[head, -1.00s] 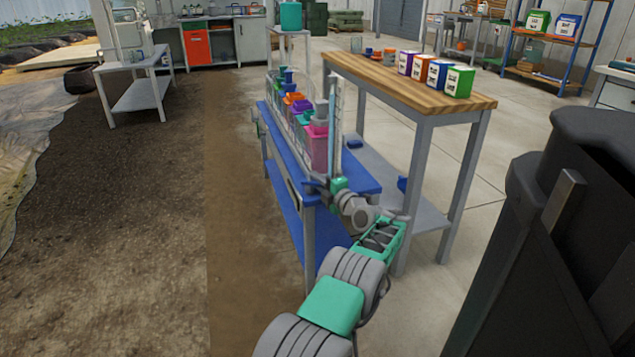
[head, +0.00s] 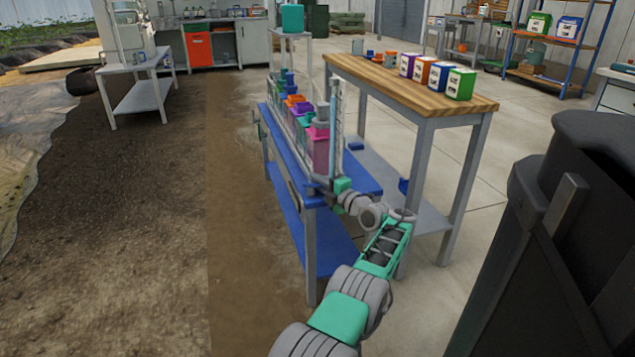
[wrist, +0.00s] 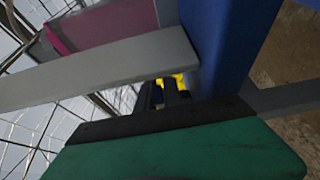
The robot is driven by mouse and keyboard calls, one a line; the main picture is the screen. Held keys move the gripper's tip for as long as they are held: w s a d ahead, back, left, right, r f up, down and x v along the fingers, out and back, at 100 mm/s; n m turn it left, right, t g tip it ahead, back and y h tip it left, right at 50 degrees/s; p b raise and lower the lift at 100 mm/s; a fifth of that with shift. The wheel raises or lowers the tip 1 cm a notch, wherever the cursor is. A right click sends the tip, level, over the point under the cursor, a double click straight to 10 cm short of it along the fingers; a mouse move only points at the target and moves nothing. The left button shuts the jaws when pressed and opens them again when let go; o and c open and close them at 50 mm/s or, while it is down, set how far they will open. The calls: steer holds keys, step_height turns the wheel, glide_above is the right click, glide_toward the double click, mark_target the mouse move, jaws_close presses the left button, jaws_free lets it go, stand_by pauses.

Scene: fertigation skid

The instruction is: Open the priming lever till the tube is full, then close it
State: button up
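A thin upright tube (head: 333,135) with a light blue tint stands at the near end of the blue skid bench. I cannot read its fill level for sure. My gripper (head: 318,184) is at the bench's near end, close below the tube. In the wrist view, the dark fingers of my gripper (wrist: 164,94) reach past a grey bar. A small yellow part (wrist: 181,80) shows right at the fingertips; it may be the priming lever. The bar and my green gripper body hide most of it, so I cannot tell whether the fingers grip it.
The blue bench (head: 352,178) carries a row of coloured containers behind a wire guard. A grey bar (wrist: 95,70) crosses close above my fingers. A wooden-topped table (head: 400,92) stands to the right with several labelled boxes. Bare soil lies open to the left.

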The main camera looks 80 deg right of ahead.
steer(key=o, duration=0.4)
steer(key=p+v, duration=0.3)
steer(key=v, duration=0.4)
steer(key=shift+s+a, duration=0.25)
steer(key=shift+s, duration=0.05)
steer(key=shift+o, duration=0.4)
